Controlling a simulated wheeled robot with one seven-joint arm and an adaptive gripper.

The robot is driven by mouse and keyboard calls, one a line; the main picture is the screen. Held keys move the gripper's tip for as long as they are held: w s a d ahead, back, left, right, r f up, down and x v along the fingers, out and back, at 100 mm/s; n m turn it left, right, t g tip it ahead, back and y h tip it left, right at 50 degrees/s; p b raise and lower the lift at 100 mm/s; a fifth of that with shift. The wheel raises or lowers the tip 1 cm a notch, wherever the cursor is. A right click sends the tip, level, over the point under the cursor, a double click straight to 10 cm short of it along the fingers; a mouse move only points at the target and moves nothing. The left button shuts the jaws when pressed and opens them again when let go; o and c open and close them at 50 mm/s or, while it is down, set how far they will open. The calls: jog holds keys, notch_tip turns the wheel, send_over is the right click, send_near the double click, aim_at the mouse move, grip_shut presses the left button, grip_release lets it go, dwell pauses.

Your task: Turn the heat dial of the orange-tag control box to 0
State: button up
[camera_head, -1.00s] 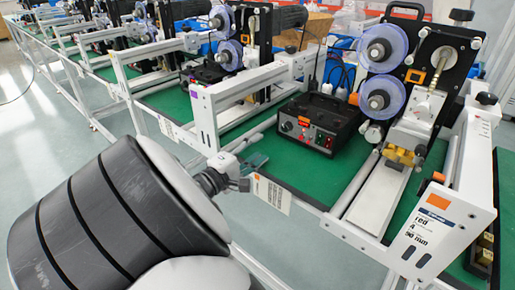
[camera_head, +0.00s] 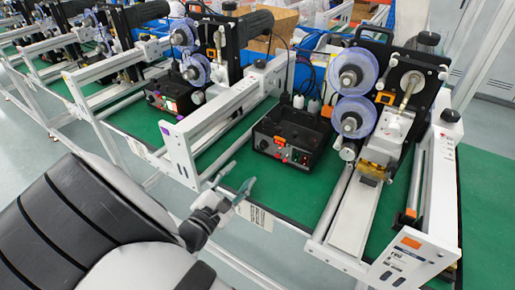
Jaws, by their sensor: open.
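The black control box (camera_head: 310,136) with an orange tag (camera_head: 279,140) sits on the green bench top, right of centre. Its front panel faces me, with a dark dial (camera_head: 262,144) at the left end and lit red and green switches to the right. The dial's pointer and marks are too small to read. My gripper (camera_head: 246,188) is open and empty, in front of the bench edge, below and left of the box and apart from it. One teal-tinted fingertip shows clearly.
A coder with two clear blue reels (camera_head: 357,70) stands right of the box. A white frame rail (camera_head: 215,130) runs at its left. A second control box (camera_head: 172,98) sits on the row to the left. Green bench top (camera_head: 255,176) is bare before the box.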

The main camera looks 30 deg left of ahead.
aim_at(261, 148)
jog(key=w+b, duration=0.2)
jog(key=w, duration=0.9)
jog(key=shift+w+d+b, duration=0.1)
jog(key=shift+w+b, duration=0.1)
jog(key=shift+b, duration=0.2)
grip_shut()
